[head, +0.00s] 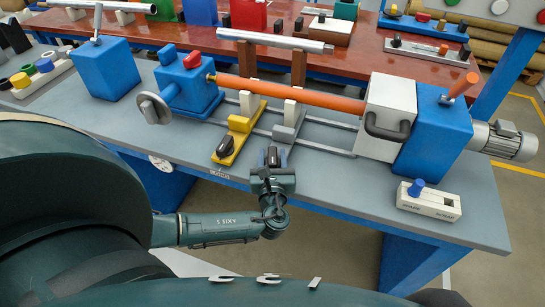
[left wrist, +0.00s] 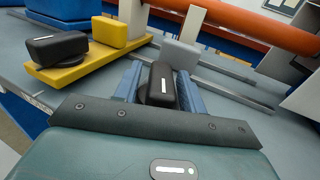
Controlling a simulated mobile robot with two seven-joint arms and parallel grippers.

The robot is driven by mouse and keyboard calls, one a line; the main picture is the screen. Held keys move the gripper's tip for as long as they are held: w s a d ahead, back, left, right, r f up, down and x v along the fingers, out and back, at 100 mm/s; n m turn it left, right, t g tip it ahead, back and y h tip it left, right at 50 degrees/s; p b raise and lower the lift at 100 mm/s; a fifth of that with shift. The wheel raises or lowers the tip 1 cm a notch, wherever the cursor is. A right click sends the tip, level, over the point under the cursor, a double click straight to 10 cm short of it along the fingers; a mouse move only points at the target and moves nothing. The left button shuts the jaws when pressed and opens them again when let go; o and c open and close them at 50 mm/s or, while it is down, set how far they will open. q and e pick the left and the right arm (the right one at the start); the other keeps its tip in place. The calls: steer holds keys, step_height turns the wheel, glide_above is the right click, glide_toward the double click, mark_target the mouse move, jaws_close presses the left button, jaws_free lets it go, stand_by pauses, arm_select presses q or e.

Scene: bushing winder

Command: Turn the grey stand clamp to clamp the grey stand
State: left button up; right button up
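The grey stand (head: 287,127) sits on the rails of the bench, under the orange bar, with an upright post. Its clamp is a black handle (head: 273,157) at the stand's front end. The black clamp handle (left wrist: 162,86) also shows in the left wrist view, with the grey stand's block (left wrist: 180,54) behind it. My left gripper (head: 272,160) has one finger on each side of the handle. In the left wrist view the gripper (left wrist: 161,90) is open around it, with a small gap showing at the left finger. My right gripper is not in view.
The yellow stand (head: 240,125) with its own black clamp handle stands just left of the grey one. The orange bar (head: 300,96) runs above both stands. A white switch box (head: 428,201) lies at the right. The bench's front strip is mostly clear.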

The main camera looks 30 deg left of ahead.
arm_select(q)
steer(key=c, duration=0.8)
steer(key=shift+a+r+m+t+h, duration=0.1)
steer(key=shift+m+t+h, duration=0.2)
steer(key=shift+m+h, duration=0.1)
steer(key=shift+c, duration=0.2)
steer(key=shift+m+t+h+p, duration=0.4)
steer(key=shift+m+h, duration=0.1)
steer(key=shift+h, duration=0.3)
steer(key=shift+m+t+h+b, duration=0.3)
steer(key=shift+m+t+h, duration=0.2)
steer(key=shift+m+h, duration=0.5)
steer(key=shift+h, duration=0.7)
steer(key=o, duration=1)
